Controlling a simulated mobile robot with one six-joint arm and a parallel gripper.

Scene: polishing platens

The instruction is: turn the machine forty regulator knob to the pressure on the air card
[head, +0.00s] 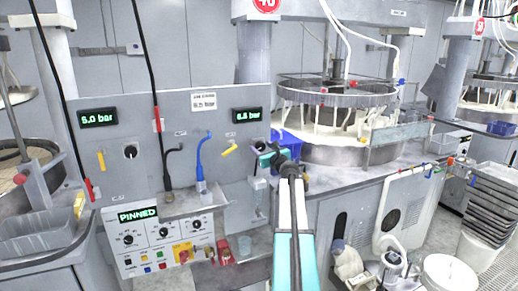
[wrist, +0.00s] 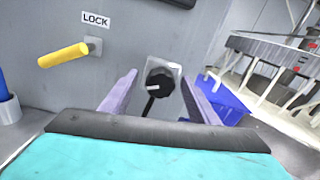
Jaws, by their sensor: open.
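The black regulator knob (wrist: 159,84) with a pale pointer mark sits on a light plate in the wrist view. My gripper (wrist: 160,78) is open, with one lilac finger on each side of the knob; I cannot tell whether they touch it. In the head view my gripper (head: 273,156) is at the panel and hides most of the knob. The air card (head: 204,102) is on the panel to the upper left; its figure is too blurred to read surely. The right display (head: 247,115) reads about 6.6 bar, last digit unclear. The round red forty sign (head: 265,4) is above.
A yellow lever (wrist: 64,55) under a LOCK label (wrist: 96,20) sticks out left of the knob. A blue bin (wrist: 222,98) stands close on the right. The left display (head: 98,118) reads 5.0 bar. A control box (head: 163,238) showing PINNED is lower left.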

